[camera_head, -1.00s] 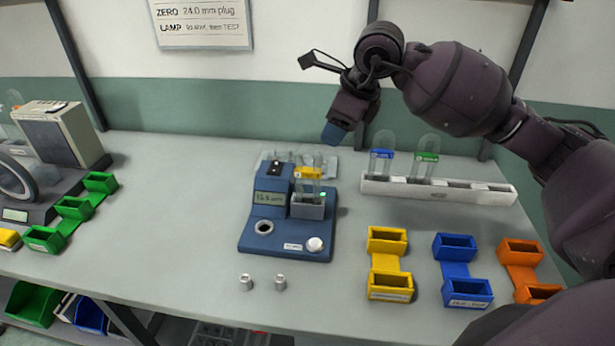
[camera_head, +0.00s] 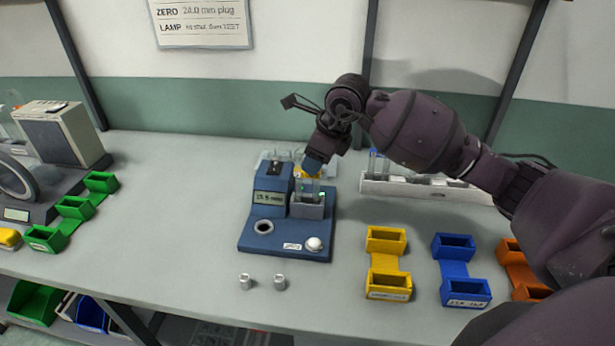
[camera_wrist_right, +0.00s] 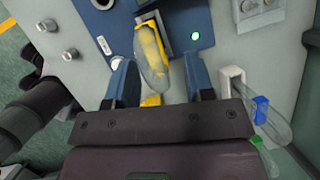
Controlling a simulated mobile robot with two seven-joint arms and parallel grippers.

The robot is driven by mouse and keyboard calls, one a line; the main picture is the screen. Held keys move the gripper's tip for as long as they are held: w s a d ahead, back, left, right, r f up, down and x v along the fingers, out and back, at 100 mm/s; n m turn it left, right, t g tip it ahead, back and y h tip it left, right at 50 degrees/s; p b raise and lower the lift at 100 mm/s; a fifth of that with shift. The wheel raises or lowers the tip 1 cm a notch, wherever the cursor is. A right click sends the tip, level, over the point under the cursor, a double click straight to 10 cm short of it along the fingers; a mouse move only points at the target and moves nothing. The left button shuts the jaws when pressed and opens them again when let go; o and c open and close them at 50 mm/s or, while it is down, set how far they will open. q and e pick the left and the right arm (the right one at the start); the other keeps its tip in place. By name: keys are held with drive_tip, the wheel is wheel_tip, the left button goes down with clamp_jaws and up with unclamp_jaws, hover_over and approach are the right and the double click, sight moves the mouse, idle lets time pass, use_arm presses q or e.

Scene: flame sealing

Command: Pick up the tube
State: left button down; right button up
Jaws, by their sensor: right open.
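A clear tube with a yellow label (camera_head: 300,174) stands upright in the slot of the blue gauge device (camera_head: 258,243), partly hidden by my right gripper (camera_head: 313,163). In the right wrist view the tube (camera_wrist_right: 152,50) shows between and beyond the two blue fingers of my right gripper (camera_wrist_right: 162,82). The fingers are apart, with a gap on both sides of the tube. The device's green light (camera_wrist_right: 195,36) is lit. My left gripper is not in view.
A white rack (camera_head: 450,191) with a blue-labelled tube (camera_head: 377,163) stands to the right, partly behind my arm. Yellow bins (camera_head: 385,262), blue bins (camera_head: 459,270) and orange bins (camera_head: 517,262) lie in front. Two small metal plugs (camera_head: 262,283) stand before the device.

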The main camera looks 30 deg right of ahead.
clamp_jaws()
idle(0.4)
